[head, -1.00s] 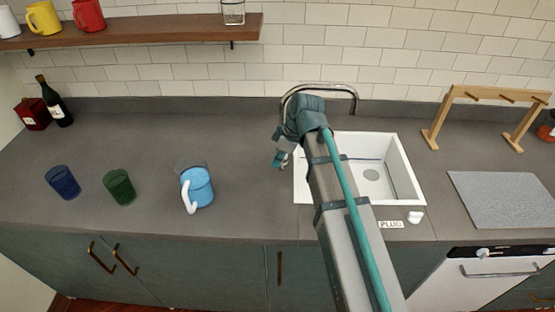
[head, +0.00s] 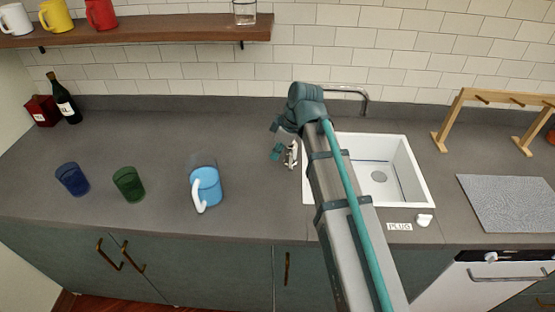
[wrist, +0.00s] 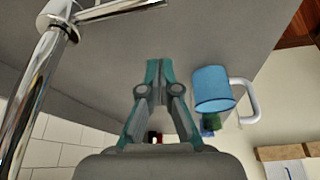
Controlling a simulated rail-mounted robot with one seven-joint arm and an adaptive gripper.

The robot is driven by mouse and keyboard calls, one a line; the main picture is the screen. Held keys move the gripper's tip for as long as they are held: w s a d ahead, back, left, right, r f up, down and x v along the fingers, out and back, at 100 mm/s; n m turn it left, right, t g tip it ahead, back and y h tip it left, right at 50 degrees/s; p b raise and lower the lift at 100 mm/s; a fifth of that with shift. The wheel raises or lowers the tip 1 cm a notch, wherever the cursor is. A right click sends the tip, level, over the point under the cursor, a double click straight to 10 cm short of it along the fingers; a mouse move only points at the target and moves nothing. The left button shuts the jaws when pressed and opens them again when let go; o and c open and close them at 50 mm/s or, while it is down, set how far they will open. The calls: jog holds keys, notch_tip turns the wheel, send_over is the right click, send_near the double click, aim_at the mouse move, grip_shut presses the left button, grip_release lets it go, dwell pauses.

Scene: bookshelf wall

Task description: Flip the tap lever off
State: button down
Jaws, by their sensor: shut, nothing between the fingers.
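The chrome tap has its curved spout (head: 352,92) over the sink; my arm hides much of its upright in the head view. Its base and lever area (head: 291,154) shows small at the sink's left edge. In the wrist view the tap's upright (wrist: 32,95) slants along the left, and the thin lever (wrist: 118,10) sticks out sideways from its collar at the top. My gripper (wrist: 159,70) is shut and empty, with a visible gap in the picture between its fingertips and the lever. In the head view my gripper (head: 277,152) is just left of the tap base.
The white sink (head: 418,170) is right of my arm. A blue mug (head: 206,186), green cup (head: 129,184) and blue cup (head: 72,179) stand left on the counter. The mug also shows in the wrist view (wrist: 212,90). A wooden rack (head: 470,94) stands right.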

jog(key=b+v, duration=0.1)
jog(key=v, duration=0.6)
jog(key=shift+w+d+r, duration=0.25)
